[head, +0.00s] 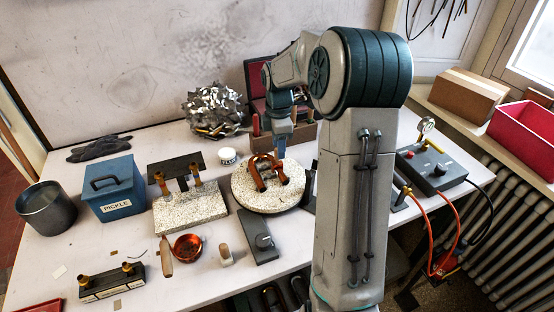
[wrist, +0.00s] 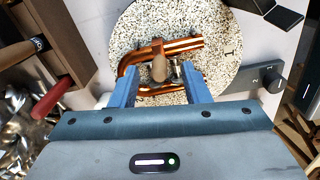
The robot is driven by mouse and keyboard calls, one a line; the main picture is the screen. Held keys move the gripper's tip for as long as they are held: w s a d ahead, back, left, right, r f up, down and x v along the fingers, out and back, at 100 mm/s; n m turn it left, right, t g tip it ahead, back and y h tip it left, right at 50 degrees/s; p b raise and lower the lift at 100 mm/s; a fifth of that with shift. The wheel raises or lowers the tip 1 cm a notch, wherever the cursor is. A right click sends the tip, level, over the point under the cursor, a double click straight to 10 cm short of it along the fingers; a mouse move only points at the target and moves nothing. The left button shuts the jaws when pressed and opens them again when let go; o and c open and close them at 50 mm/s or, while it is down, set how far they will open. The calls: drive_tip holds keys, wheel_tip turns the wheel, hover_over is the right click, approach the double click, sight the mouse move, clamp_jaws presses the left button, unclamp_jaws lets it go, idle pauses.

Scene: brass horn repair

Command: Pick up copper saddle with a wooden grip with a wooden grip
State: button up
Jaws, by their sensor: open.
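A copper piece (head: 268,170) of bent tubes sits on a round speckled slab. In the wrist view, a wooden grip (wrist: 159,66) stands up from among its copper tubes (wrist: 183,45); I take this as the copper saddle, though its lower part is partly hidden. My gripper (wrist: 160,76) is open. Its two blue fingers are on either side of the wooden grip, with a gap showing around it. In the head view my gripper (head: 281,147) is just above the back of the slab, partly hidden by the arm.
The round speckled slab (head: 293,197) stands mid-table. A grey block (head: 257,238) lies in front of it, and a speckled board (head: 187,212) to its left. A brown box (wrist: 40,60) is left of my gripper.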

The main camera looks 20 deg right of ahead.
sight(277, 160)
drive_tip(key=shift+w+a+f+p, duration=0.15)
drive_tip(key=shift+f+p, duration=0.25)
drive_tip(key=shift+f, duration=2.3)
clamp_jaws()
